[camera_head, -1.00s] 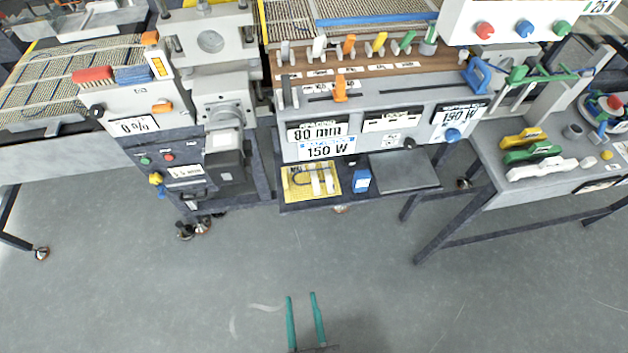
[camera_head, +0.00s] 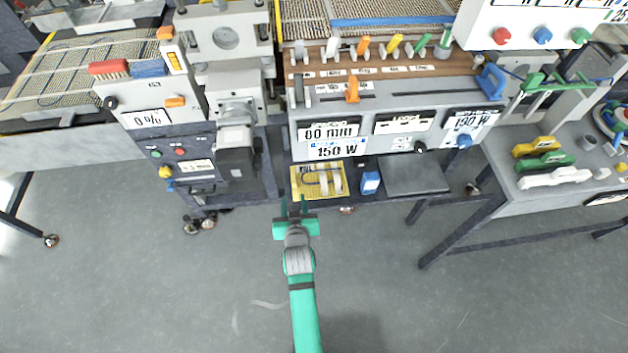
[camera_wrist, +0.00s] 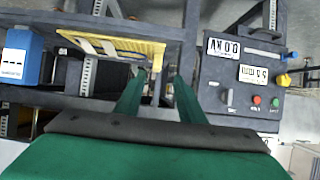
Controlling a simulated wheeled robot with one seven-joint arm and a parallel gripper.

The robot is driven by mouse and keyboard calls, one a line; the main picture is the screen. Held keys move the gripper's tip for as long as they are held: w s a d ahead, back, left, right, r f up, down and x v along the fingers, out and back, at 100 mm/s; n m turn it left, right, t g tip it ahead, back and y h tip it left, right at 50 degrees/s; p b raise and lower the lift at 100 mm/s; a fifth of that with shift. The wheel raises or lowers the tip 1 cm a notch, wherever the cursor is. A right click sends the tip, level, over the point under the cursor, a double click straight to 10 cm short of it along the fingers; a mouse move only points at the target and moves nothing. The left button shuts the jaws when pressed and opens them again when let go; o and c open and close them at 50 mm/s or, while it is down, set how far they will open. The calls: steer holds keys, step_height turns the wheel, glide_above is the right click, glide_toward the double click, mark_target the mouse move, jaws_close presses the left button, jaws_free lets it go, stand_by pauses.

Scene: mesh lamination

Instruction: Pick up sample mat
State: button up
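A yellow mat (camera_head: 298,186) with pale strips and a dark looped line on it lies on the low shelf under the panel marked 150 W. It also shows in the wrist view (camera_wrist: 147,50) at top left of centre. A dark grey flat sheet (camera_head: 413,174) lies farther right on the shelf; I cannot tell from looks alone which is the sample mat. My gripper (camera_head: 294,206) is open and empty, just in front of the shelf near the yellow mat's left front corner.
A blue box (camera_head: 370,183) stands right of the yellow mat. Left of the shelf is a machine with a dark control box (camera_head: 187,163) and a dark motor housing (camera_head: 237,163). The panel (camera_head: 330,148) overhangs the shelf. The floor (camera_head: 180,290) in front is clear.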

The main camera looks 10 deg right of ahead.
mark_target(294, 180)
steer(key=shift+w+r, duration=0.2)
steer(key=shift+w, duration=1)
steer(key=x, duration=0.5)
steer(key=shift+w+f, duration=0.15)
steer(key=shift+w, duration=0.25)
steer(key=shift+d+x, duration=0.15)
steer(key=shift+x, duration=1.1)
steer(key=shift+d+x, duration=0.15)
steer(key=shift+x, duration=1.1)
jaws_close()
